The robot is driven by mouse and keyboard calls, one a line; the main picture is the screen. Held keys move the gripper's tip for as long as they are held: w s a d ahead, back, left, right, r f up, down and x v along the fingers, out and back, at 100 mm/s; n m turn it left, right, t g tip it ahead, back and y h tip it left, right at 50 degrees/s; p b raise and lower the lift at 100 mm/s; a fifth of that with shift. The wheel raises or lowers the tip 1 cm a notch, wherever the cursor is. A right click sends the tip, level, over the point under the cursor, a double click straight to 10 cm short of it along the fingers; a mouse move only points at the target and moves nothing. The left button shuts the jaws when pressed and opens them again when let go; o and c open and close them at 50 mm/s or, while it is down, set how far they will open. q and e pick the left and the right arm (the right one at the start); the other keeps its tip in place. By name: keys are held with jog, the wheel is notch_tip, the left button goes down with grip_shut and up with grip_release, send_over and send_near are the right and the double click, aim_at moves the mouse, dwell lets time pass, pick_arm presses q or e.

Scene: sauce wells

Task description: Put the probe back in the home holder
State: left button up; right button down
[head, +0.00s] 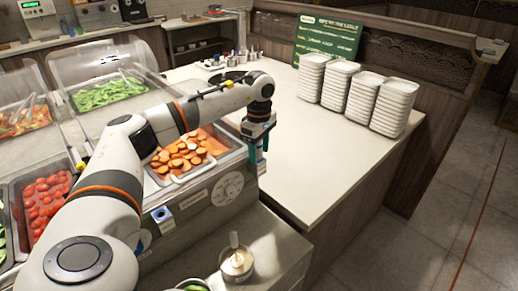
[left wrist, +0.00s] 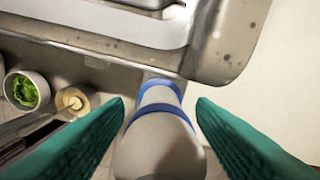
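My left gripper (head: 260,154), with teal fingers, points down beside the front right corner of the steel food counter (head: 205,222). In the left wrist view its fingers (left wrist: 160,100) are apart, with gaps beside the pale rounded piece with blue bands (left wrist: 162,140) between them; it looks like part of my other arm, though I cannot be sure. I cannot make out the probe for certain. A small blue-and-white fitting (head: 161,214) is on the counter's front; I cannot tell whether it is the home holder. My right gripper is not in view.
A small pot with a pale upright stick (head: 237,262) and a bowl of greens (head: 192,286) stand on the front ledge. A dark pan (head: 232,77) and small containers are at the back. Plate stacks (head: 352,90) stand right; the white countertop (head: 300,150) between is clear.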

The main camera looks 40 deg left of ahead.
pick_arm(q)
notch_tip(320, 180, up, 12)
jog(key=shift+b, duration=0.8)
